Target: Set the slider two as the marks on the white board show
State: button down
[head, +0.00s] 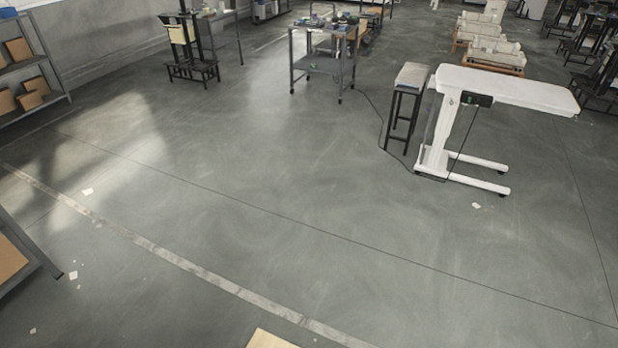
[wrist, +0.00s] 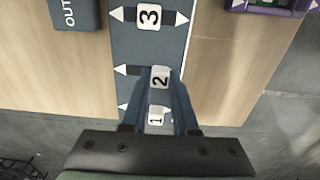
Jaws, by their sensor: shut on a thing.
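In the wrist view, a dark panel (wrist: 125,45) carries white slider caps in a column. Slider two (wrist: 160,77), a white cap marked 2, sits between the fingertips of my gripper (wrist: 161,74), which is shut on it. Slider three (wrist: 148,17) is farther up, with white triangles on both sides. Slider one (wrist: 156,115) shows lower down between the fingers, partly covered. A white triangle (wrist: 120,70) points left beside slider two; its right side is hidden by a finger. I cannot make out the white board with marks in either view.
The panel lies on a wooden top (wrist: 220,75). A dark box lettered OUT (wrist: 75,13) is at the upper left, and a purple-edged object (wrist: 272,8) at the upper right. In the head view, a white lift table (head: 510,90) stands beyond open floor.

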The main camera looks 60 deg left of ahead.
jog(key=c, duration=0.7)
grip_release()
jog(key=shift+a, duration=0.25)
jog(key=shift+d+r, duration=0.1)
jog(key=shift+r, duration=0.05)
notch_tip(320, 180, up, 13)
jog(key=shift+f+b, duration=0.1)
jog(key=shift+b, duration=0.5)
jog(key=shift+s, duration=0.1)
